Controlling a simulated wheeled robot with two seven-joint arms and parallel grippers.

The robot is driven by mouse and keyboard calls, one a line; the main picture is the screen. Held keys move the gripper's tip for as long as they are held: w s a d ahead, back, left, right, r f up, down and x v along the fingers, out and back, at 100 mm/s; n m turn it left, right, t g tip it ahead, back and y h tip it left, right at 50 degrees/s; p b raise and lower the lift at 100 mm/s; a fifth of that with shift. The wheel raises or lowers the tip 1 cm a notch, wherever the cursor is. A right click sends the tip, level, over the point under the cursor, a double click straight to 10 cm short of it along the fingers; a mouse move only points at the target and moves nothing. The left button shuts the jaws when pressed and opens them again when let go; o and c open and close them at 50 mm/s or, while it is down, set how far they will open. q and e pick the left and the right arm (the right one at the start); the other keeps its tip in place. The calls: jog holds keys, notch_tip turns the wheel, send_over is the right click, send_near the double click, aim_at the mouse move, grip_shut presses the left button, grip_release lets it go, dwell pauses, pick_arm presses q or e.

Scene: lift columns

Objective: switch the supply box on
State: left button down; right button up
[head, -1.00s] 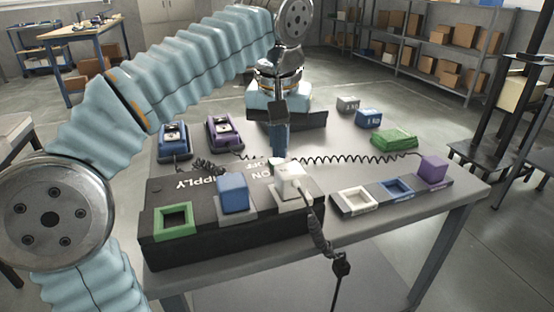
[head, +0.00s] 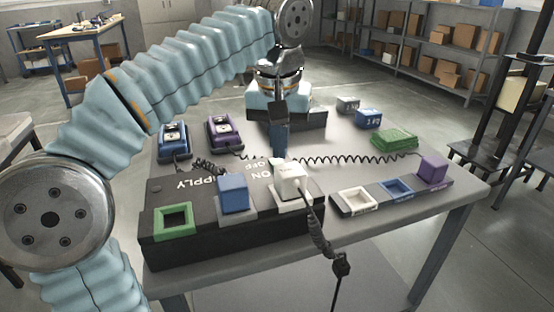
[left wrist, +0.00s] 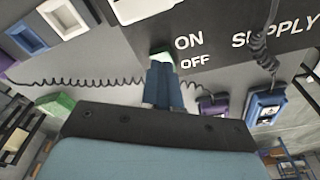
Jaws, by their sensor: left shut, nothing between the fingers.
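The black supply box (head: 205,240) stands on the table's near side, with SUPPLY, ON and OFF lettered on its top. It also shows in the left wrist view (left wrist: 220,18). A small pale switch (head: 277,161) sits beside the ON and OFF words; in the left wrist view its pale greenish top (left wrist: 161,55) shows just past my fingertips. My left gripper (head: 281,153) is shut and empty, pointing down at the switch; its fingers (left wrist: 161,78) hide part of it. I cannot tell whether they touch or which way the switch is set. My right gripper is not in view.
A blue plug (head: 233,193) and a white plug (head: 291,180) sit on the box beside an empty green socket (head: 174,218). A strip with a purple plug (head: 433,169) lies right. Coiled cords (head: 345,159), blue and purple devices and a green block (head: 394,139) lie behind.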

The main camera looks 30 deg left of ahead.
pick_arm(q)
jog(key=shift+f+b, duration=0.65)
jog(key=shift+f, duration=0.2)
dwell(0.7)
jog(key=shift+r, duration=0.1)
notch_tip(320, 180, up, 3)
jog(key=p, duration=0.3)
jog(key=shift+r, duration=1.9)
